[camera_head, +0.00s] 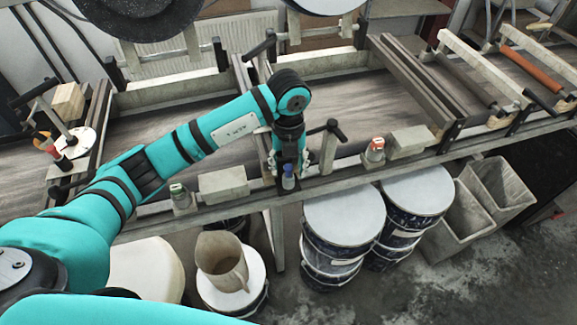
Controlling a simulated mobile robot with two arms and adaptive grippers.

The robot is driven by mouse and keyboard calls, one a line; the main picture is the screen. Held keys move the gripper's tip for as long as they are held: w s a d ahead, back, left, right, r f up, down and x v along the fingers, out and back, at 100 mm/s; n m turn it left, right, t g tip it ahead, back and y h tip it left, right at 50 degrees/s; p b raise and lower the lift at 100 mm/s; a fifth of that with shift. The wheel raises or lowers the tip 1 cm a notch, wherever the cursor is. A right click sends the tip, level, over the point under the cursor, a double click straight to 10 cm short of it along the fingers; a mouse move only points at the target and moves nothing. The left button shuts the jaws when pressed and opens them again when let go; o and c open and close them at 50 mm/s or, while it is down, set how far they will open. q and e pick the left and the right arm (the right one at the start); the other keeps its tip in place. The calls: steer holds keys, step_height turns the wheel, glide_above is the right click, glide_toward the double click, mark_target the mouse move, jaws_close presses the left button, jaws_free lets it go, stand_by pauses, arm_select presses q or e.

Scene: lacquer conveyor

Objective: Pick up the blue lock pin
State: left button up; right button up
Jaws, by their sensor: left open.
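The blue lock pin (289,171) is small, with a blue top and a paler lower part. It stands upright at the front edge of the conveyor frame, near the middle of the view. My left gripper (290,166) points down right over it. The gripper is open, and its dark fingers appear to be on either side of the pin's top. Whether the fingers touch the pin cannot be seen. My right gripper is not in view.
A green-topped pin (178,190) and a red-topped pin (376,145) stand along the same front edge. A pale block (224,186) is left of the blue pin, and a dark T-handle (331,135) is close on its right. Lidded drums (344,217) and a jug (221,258) stand below.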

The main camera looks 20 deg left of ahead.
arm_select(q)
steer(key=shift+s+f, duration=0.1)
steer(key=shift+f, duration=0.8)
steer(key=shift+c, duration=0.3)
steer(key=c, duration=0.5)
jaws_close()
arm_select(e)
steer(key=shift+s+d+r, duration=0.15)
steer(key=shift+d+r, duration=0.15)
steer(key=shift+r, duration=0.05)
arm_select(q)
steer(key=shift+r, duration=0.1)
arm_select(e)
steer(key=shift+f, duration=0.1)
